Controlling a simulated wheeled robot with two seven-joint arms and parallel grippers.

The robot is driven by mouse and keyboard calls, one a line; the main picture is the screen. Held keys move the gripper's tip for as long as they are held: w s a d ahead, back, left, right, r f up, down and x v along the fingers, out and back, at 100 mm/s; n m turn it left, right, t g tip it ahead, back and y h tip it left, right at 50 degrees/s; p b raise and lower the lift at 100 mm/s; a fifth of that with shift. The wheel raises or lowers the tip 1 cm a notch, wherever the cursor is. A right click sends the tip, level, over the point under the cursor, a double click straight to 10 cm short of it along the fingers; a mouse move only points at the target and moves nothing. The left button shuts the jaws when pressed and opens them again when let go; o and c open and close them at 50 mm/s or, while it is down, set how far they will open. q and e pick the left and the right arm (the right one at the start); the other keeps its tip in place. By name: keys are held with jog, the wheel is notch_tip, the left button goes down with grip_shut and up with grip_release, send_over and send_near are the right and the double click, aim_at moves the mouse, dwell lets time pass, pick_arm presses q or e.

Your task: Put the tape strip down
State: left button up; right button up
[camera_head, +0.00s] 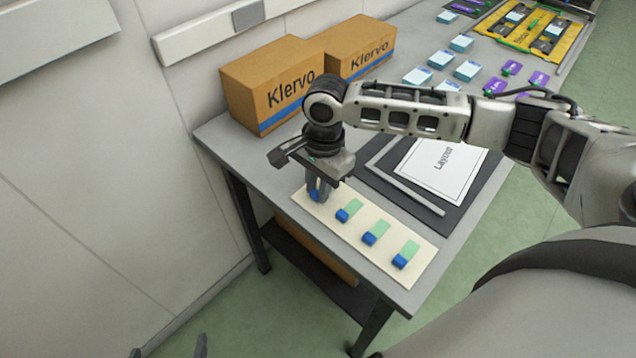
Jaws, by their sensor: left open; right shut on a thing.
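A cream card (360,262) lies on the near end of the grey table. Three tape strips, each pale green with a blue end, lie on it in a row (348,210), (375,233), (406,254). My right gripper (318,193) points down over the card's left end, its fingers shut on another tape strip (313,195). Only this strip's blue part shows clearly between the fingers; I cannot tell whether it touches the card. My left gripper (169,347) shows only as two dark fingertips at the bottom left edge, wide apart and empty, away from the table.
Behind the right gripper stand two Klervo boxes (262,102), (373,62). A dark mat (462,212) with a white sheet (441,168) and a grey bar (405,190) lies beside the card.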

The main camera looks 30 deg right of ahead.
jog(key=shift+f, duration=0.3)
jog(key=o, duration=0.7)
jog(key=shift+r, duration=0.1)
jog(key=r, duration=0.8)
jog(key=d+r, duration=0.1)
jog(key=r, duration=0.3)
jog(key=shift+w+r, duration=0.2)
jog(key=shift+s, duration=0.1)
